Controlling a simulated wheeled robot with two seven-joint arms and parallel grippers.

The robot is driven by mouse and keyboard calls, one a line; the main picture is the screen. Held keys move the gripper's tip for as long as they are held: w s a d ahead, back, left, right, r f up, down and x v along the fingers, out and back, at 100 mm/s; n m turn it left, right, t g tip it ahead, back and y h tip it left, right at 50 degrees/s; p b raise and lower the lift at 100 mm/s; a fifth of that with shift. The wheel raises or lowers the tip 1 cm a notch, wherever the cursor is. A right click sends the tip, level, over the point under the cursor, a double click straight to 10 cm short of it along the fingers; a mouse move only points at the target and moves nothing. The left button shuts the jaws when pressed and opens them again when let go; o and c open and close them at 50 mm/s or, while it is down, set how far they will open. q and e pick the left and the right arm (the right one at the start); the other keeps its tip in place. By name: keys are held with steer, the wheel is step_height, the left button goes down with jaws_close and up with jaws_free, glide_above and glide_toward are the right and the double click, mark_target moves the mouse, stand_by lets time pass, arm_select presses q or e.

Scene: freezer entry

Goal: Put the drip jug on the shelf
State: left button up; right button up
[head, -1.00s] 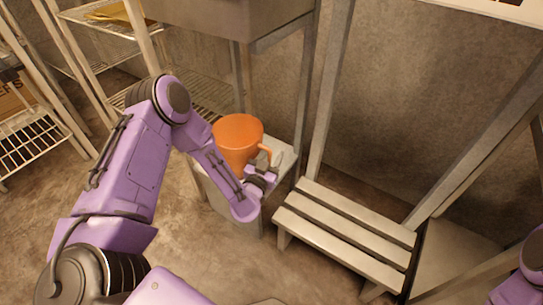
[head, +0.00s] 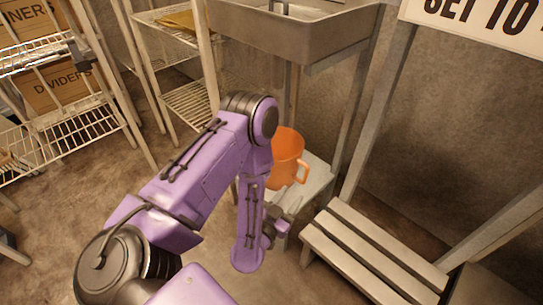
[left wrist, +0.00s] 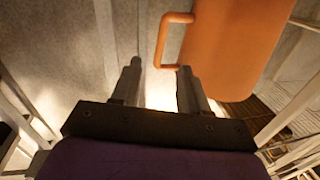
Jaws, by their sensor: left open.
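The drip jug (head: 288,153) is orange and stands upright on a pale stand (head: 316,188) below a metal sink. Its handle points right in the head view. My left gripper (head: 284,213) is open and empty, in front of the jug and below its handle in the picture. In the left wrist view, the two fingers (left wrist: 160,84) are spread apart. The jug (left wrist: 238,48) is beyond them at upper right, with its handle ahead of the gap. No grip on the handle shows. My left forearm hides part of the jug. My right gripper is out of view.
Wire shelves (head: 62,127) with cardboard boxes (head: 62,86) stand at left. Another wire rack (head: 190,103) is behind my arm. The sink (head: 300,32) overhangs the jug. A slatted bench (head: 370,250) is close on the right. Floor shows at lower left.

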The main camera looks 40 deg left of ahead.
arm_select(q)
steer(key=s+f+n+g, duration=0.1)
steer(key=s+f+g, duration=0.6)
steer(key=s+f, duration=0.3)
steer(key=s+a+f+n+g, duration=0.1)
steer(key=s+f+n+g, duration=0.1)
steer(key=s, duration=0.4)
steer(key=s+a+f+n+g+y, duration=0.1)
steer(key=s+a+f+n+g, duration=0.1)
steer(key=s+g, duration=0.3)
steer(key=shift+s+a+f+n+g, duration=0.15)
steer(key=shift+s+f+n+g, duration=0.15)
steer(key=shift+s+f+n, duration=0.35)
